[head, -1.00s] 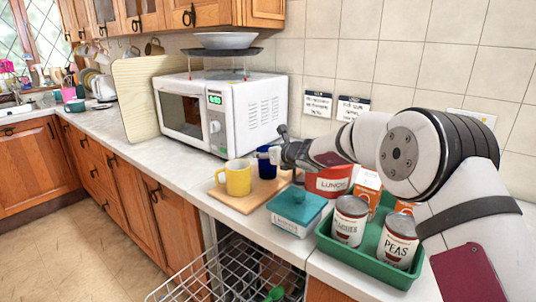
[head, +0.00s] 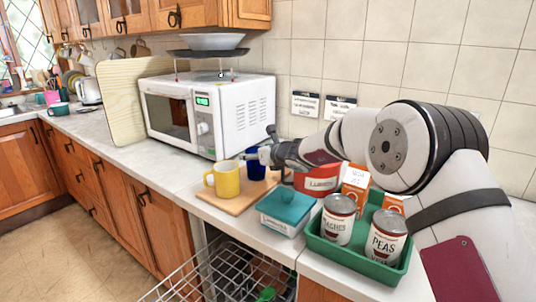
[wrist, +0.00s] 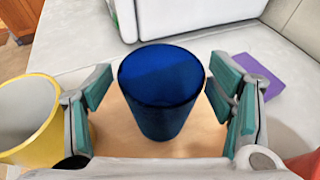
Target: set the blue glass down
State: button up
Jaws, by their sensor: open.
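The blue glass (wrist: 161,95) stands upright on a wooden board (head: 232,203) beside the yellow mug (head: 223,180). In the head view the glass (head: 256,168) is partly hidden by my gripper (head: 266,157). In the wrist view my gripper (wrist: 160,103) is open, with one finger on each side of the glass. A gap shows between the glass and each set of finger pads. The yellow mug also shows at the left of the wrist view (wrist: 28,115).
A white microwave (head: 230,115) stands behind the board. A teal-lidded box (head: 287,210), a red tin (head: 318,181) and a green tray (head: 345,256) with cans and cartons crowd the right. An open dishwasher rack (head: 210,278) lies below the counter edge. A purple item (wrist: 256,75) lies near the right finger.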

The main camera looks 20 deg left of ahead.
jog(key=v, duration=1.1)
jog(key=shift+d, duration=0.15)
jog(key=s+d+r+n+g, duration=0.2)
jog(key=s+d+r+n, duration=0.5)
jog(key=s, duration=0.3)
jog(key=s+d+r+n+g, duration=0.2)
jog(key=s+d+r+n, duration=0.3)
jog(key=s+n, duration=0.4)
jog(key=s+d+f+n+h, duration=0.3)
jog(key=s+d, duration=0.6)
jog(key=s+d+f+n+g+h, duration=0.1)
jog(key=s+d+f+n+h, duration=0.2)
jog(key=s+d, duration=0.6)
jog(key=s+d+f+n+g+h, duration=0.1)
jog(key=s+d+f+n+h, duration=0.2)
jog(key=s+d, duration=0.7)
jog(key=shift+d+f+n+h, duration=0.4)
jog(key=shift+d+f+h, duration=0.1)
jog(key=shift+f+h, duration=0.35)
jog(key=shift+s, duration=0.1)
